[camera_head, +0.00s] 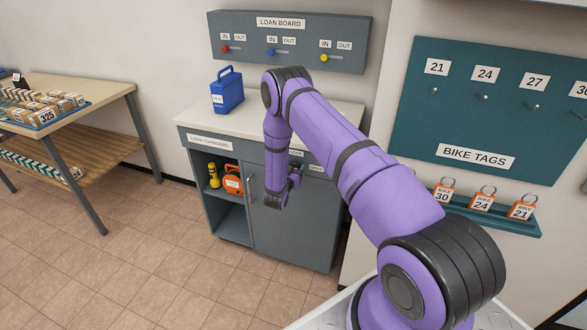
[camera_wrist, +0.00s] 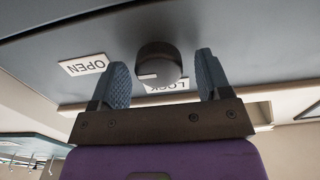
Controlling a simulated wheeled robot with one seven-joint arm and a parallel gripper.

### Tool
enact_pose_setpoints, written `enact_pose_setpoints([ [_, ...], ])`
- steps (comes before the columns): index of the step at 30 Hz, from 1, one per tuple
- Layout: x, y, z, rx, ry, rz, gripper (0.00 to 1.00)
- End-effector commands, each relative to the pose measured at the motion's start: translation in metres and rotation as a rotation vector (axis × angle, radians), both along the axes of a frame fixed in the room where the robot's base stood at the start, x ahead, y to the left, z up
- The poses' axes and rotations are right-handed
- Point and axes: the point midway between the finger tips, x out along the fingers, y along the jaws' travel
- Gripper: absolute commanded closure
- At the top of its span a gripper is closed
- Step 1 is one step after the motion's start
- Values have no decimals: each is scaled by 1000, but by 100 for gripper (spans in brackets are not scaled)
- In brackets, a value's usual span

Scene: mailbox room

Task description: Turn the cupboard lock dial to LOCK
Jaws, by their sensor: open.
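The loan cupboard (camera_head: 290,225) is a grey cabinet with a pale top. Its dark round lock dial (camera_wrist: 158,58) shows in the wrist view, which is turned upside down. The dial's white mark lies toward the picture's left, the side of the OPEN label (camera_wrist: 83,65). The LOCK label (camera_wrist: 168,86) sits just below the dial there. My gripper (camera_wrist: 161,66) is open, with one finger on each side of the dial and visible gaps between; I see no contact.
The open shelf holds an orange case (camera_head: 232,180) and a yellow torch (camera_head: 214,175). A blue can (camera_head: 227,92) stands on top. The bike tag shelf (camera_head: 500,215) is at right.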

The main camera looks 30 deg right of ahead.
Motion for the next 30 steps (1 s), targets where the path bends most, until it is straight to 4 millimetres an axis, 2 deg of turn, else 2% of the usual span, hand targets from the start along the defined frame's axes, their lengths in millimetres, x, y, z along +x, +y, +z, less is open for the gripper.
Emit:
enact_pose_setpoints([
  [9,2,-2,0,-1,1,0,29],
  [10,2,-2,0,-1,1,0,32],
  [16,2,-2,0,-1,1,0,77],
  [30,2,-1,0,-63,79,2,77],
])
